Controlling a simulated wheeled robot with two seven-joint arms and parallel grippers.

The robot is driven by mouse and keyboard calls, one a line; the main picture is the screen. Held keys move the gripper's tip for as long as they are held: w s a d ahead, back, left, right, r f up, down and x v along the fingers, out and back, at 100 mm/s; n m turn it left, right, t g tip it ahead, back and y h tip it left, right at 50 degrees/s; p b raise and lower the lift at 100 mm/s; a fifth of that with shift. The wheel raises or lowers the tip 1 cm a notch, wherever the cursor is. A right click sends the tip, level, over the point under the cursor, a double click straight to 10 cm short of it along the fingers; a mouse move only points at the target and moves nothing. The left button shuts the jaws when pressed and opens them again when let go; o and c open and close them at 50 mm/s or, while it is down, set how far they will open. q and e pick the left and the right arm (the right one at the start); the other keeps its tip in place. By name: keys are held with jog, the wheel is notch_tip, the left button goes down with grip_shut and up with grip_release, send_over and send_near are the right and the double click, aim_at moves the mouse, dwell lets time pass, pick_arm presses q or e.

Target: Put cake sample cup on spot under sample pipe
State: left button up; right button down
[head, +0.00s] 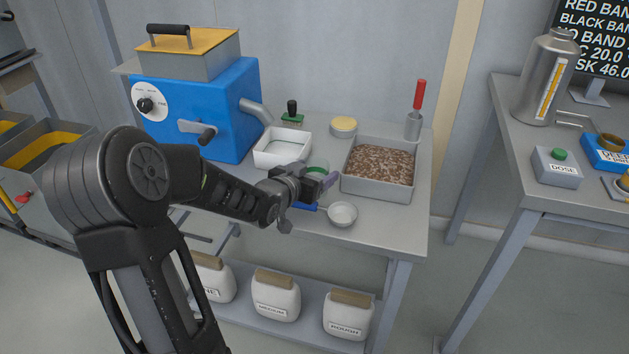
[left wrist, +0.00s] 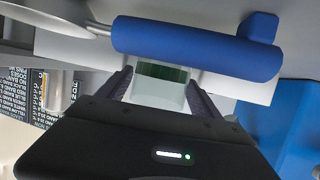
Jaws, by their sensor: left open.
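A small cup with a green band (head: 317,164), seemingly the cake sample cup, stands on the middle bench, partly hidden behind my left gripper (head: 308,196). In the left wrist view a pale, clear-looking cup with a green band (left wrist: 161,88) shows between the two dark fingers. The left gripper is open; I cannot tell whether its fingers touch the cup. A grey pipe (head: 256,111) slants down from the blue machine (head: 215,110) over a white tray (head: 282,148). I cannot tell whether this is the sample pipe, and no marked spot is clear. My right gripper is out of view.
A scoop with a small round bowl (head: 342,214) and a blue handle (left wrist: 195,48) lies close to the gripper. A grey tray of brown cake (head: 379,167) stands to the right. A yellow-lidded tin (head: 344,126) and a red-handled tool (head: 420,100) stand behind.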

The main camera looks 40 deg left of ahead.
pick_arm(q)
jog(key=shift+c, duration=0.3)
jog(key=c, duration=1.2)
notch_tip(320, 180, up, 10)
jog(key=p, duration=0.2)
